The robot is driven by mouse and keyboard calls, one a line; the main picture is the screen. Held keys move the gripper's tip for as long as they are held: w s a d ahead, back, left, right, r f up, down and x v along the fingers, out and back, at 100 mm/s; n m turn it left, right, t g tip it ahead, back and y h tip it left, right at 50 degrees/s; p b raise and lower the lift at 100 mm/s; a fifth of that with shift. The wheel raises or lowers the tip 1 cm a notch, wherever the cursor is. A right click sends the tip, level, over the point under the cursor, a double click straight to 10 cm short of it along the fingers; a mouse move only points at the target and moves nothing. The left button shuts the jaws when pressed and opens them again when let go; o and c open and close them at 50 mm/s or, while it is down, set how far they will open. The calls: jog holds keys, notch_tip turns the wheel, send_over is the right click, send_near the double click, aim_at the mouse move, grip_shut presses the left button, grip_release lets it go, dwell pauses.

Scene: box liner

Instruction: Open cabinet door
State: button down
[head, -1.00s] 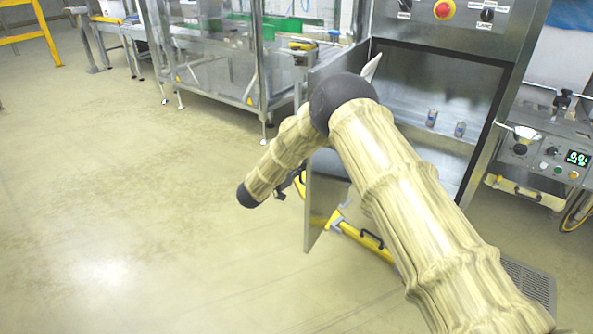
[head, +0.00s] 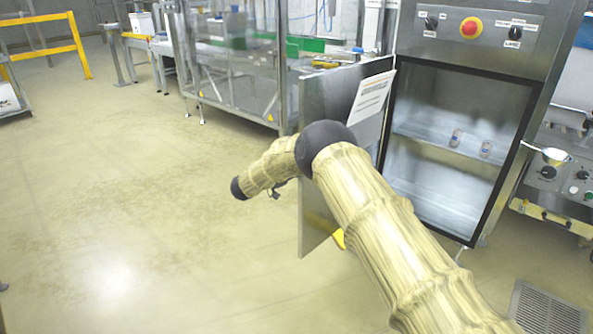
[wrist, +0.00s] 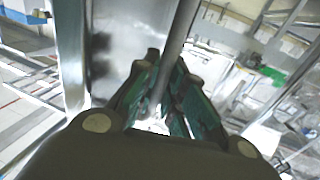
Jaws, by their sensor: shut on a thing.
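The steel cabinet (head: 520,75) stands at the right in the head view, with its dark-edged opening showing. Its door (head: 317,110) stands wide open, swung out to the left, with a paper notice (head: 371,97) on it. My arm crosses in front of the door and hides part of it. In the wrist view my gripper (wrist: 163,88) is shut around a round metal bar, the door handle (wrist: 180,35). The door's metal face shows behind it. In the head view, only a small dark part of my gripper shows beyond my arm.
Two small containers (head: 455,138) stand on a shelf inside the cabinet. A control panel with a red button (head: 471,28) is above the opening. A glass-walled machine (head: 235,60) stands behind the door.

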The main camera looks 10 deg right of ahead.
jog(key=shift+w+d+r, duration=0.2)
jog(key=shift+w+d, duration=0.05)
jog(key=c, duration=1.5)
grip_release()
jog(key=shift+d, duration=0.25)
jog(key=shift+a+f, duration=0.15)
jog(key=shift+a, duration=0.35)
jog(key=shift+s+a, duration=0.15)
jog(key=shift+s, duration=0.05)
jog(key=v, duration=1.1)
jog(key=shift+a, duration=0.4)
